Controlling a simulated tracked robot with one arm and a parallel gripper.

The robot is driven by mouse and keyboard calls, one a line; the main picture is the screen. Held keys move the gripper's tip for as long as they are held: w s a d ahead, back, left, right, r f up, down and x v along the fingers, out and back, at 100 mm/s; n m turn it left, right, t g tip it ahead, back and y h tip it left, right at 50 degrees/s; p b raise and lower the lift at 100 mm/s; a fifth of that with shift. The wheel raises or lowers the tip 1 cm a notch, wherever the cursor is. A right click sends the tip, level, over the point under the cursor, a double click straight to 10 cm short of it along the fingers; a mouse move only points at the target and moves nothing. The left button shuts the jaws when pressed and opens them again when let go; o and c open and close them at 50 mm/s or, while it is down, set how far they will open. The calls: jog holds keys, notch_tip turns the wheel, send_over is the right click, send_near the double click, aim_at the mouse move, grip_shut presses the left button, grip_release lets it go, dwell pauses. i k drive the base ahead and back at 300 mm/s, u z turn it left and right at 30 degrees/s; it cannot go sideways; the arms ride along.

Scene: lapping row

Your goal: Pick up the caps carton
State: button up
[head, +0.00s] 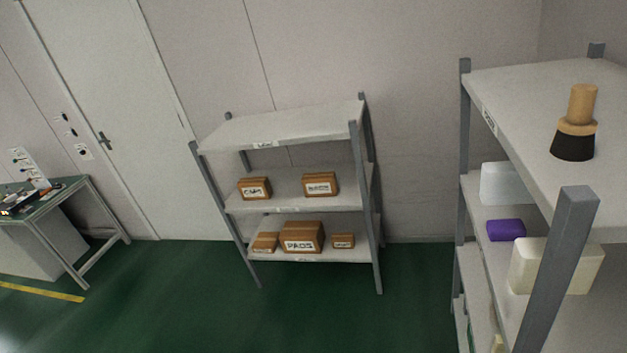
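A small brown carton (254,188) sits at the left of the middle shelf of a grey-framed rack. Its white label seems to read CAPS, though the letters are small and blurred. A similar brown carton (320,184) with an unreadable label sits to its right on the same shelf, with a gap between them. My gripper is not in view, so its state and hold are hidden. The rack stands across the floor, well away from the camera.
The rack's lower shelf (356,254) holds a larger PADS carton (302,237) between two small cartons. Green floor (330,315) is clear in front. A nearer rack (575,265) at right holds a brush (576,124) and blocks. A workbench (70,193) stands left.

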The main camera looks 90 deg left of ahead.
aim_at(257, 188)
jog(key=u, duration=2.9)
jog(key=k, duration=0.85)
jog(key=i, duration=0.9)
jog(key=z, duration=0.05)
